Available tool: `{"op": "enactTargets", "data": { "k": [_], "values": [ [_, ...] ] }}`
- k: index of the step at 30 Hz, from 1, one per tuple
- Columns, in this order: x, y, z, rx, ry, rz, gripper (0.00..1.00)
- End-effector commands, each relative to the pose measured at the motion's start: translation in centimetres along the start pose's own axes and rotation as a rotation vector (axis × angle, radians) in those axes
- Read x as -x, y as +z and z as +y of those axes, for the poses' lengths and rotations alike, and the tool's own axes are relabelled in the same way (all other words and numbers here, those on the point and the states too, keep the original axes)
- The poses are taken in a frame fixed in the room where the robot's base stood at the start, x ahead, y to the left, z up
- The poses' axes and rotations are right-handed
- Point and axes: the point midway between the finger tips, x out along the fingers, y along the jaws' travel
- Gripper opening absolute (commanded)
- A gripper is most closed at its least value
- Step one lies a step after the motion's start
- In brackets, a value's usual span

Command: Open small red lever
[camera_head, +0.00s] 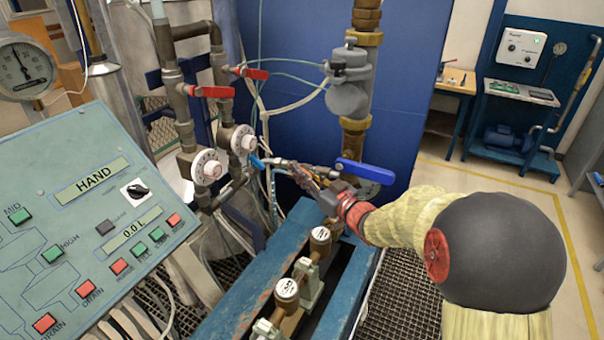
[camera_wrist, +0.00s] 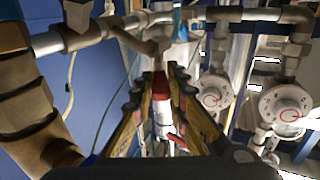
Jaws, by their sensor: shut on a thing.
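My gripper (camera_head: 290,168) reaches left from the right side, across the blue bench frame, at the pipework in front of the blue panel. In the wrist view its two fingers (camera_wrist: 163,77) are closed in from both sides on the small red lever (camera_wrist: 162,83), a red piece between the tips. In the head view the fingers hide this lever. Two other red levers, one lower (camera_head: 214,91) and one upper (camera_head: 248,73), stick out to the right from the upright pipes, apart from my gripper.
A blue lever (camera_head: 364,171) lies close above my gripper. Two white round dials, left (camera_head: 206,168) and right (camera_head: 243,140), sit left of the fingertips. A thick pipe with a grey meter (camera_head: 349,93) stands behind. A control panel (camera_head: 92,200) fills the left front.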

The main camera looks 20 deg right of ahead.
Motion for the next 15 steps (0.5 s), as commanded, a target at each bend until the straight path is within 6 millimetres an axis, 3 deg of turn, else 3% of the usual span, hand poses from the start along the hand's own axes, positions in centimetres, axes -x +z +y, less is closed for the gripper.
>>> {"op": "enactTargets", "data": {
  "k": [15],
  "values": [
    [-0.20,-0.37,1.11,0.003,-0.174,0.005,0.00]
  ]
}}
